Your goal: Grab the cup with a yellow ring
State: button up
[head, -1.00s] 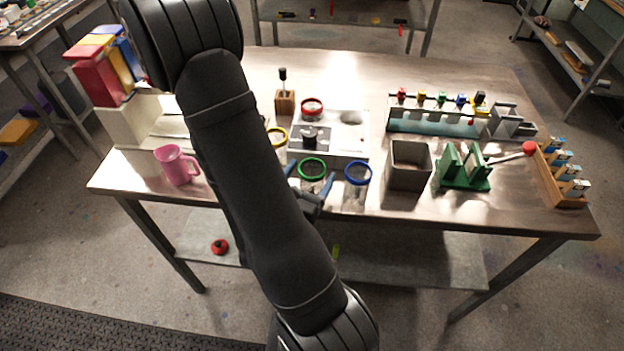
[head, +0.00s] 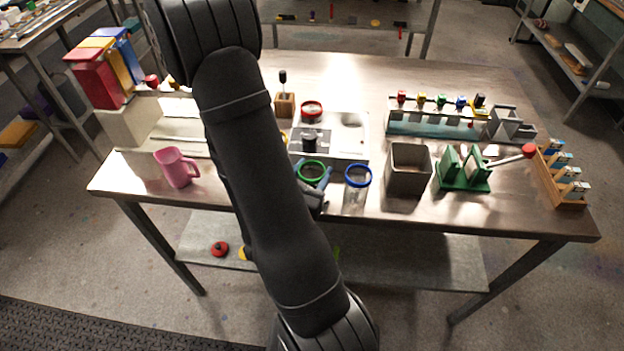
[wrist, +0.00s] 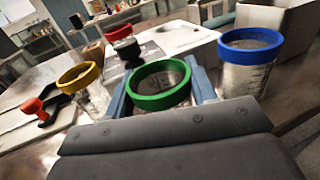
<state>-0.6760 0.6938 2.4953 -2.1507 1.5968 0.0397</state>
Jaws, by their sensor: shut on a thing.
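The cup with a yellow ring (wrist: 82,77) stands left of my gripper in the wrist view; in the head view my arm covers it. My gripper (head: 313,182) is shut on the cup with a green ring (head: 312,171), its blue fingers on either side of that cup. The green-ringed cup (wrist: 160,84) sits between the fingers in the wrist view, its lower part hidden by my gripper. The cup with a blue ring (head: 357,177) stands to the right, apart from my gripper; it also shows in the wrist view (wrist: 247,62).
A cup with a red ring (head: 311,108) stands behind on a white and grey tray (head: 349,148). A grey square bin (head: 408,170) and a green stand (head: 463,172) are to the right. A pink jug (head: 176,168) stands at the left near the table's front edge.

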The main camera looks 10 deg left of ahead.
jog(key=shift+r, duration=0.15)
jog(key=shift+r, duration=4.7)
jog(key=shift+f, duration=4.7)
jog(key=o, duration=1.1)
jog(key=shift+f, duration=0.15)
jog(key=v, duration=1)
jog(key=shift+o, duration=0.5)
jog(key=shift+v, duration=1)
